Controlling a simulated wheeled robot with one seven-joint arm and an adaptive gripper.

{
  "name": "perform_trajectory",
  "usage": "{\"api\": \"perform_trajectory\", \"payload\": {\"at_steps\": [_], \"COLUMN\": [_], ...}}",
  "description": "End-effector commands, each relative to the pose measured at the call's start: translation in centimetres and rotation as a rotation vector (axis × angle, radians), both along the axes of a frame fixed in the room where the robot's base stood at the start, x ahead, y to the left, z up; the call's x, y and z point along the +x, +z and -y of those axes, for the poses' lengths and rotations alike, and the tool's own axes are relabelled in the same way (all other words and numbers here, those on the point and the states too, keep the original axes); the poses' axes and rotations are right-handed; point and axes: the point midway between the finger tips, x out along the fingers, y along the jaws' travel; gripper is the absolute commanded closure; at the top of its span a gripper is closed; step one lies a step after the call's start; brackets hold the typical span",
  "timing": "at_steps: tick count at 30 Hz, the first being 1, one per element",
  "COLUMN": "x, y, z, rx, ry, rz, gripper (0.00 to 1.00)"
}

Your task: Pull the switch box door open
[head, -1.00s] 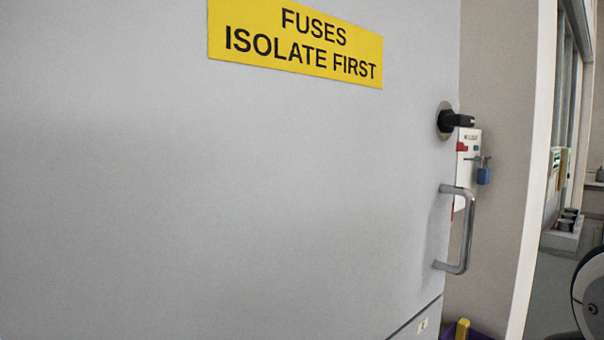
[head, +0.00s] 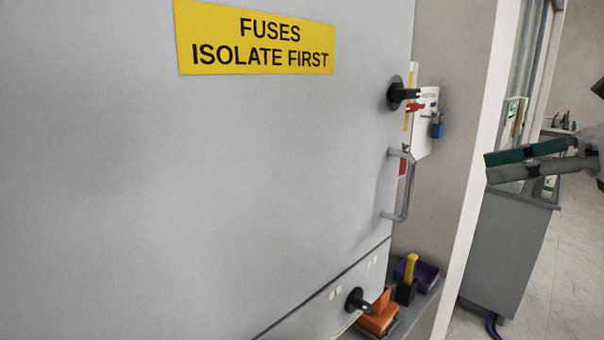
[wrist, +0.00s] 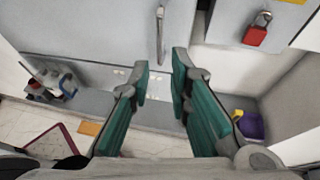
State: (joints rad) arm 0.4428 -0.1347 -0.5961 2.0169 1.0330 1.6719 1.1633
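The grey switch box door (head: 250,170) fills the left of the head view, with a yellow "FUSES ISOLATE FIRST" sign (head: 255,40). Its grey bar handle (head: 407,185) stands near the right edge, below a black rotary switch (head: 402,95). My gripper (head: 489,167) is at the right of the head view, apart from the handle, its green-padded fingers pointing left. In the wrist view, the fingers (wrist: 160,82) are spread with nothing between them. The handle (wrist: 160,36) shows ahead of the gap, beyond the fingertips.
A blue padlock (head: 437,126) hangs on a white plate beside the door. A second black knob (head: 357,300) is on the lower panel. Orange and purple bins (head: 425,273) sit below the handle. A red padlock (wrist: 255,34) shows in the wrist view. Open floor (head: 545,270) lies at the right.

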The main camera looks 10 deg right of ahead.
Motion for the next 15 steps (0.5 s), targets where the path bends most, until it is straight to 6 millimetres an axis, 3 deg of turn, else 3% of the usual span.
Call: {"api": "perform_trajectory", "payload": {"at_steps": [5,15], "x": [1.2,5.2], "y": [-0.7,-3.3], "z": [-1.3,-5.9], "rx": [0.005,0.004], "ry": [0.002,0.005], "rz": [-0.001,-0.002], "gripper": [0.82,0.82]}}
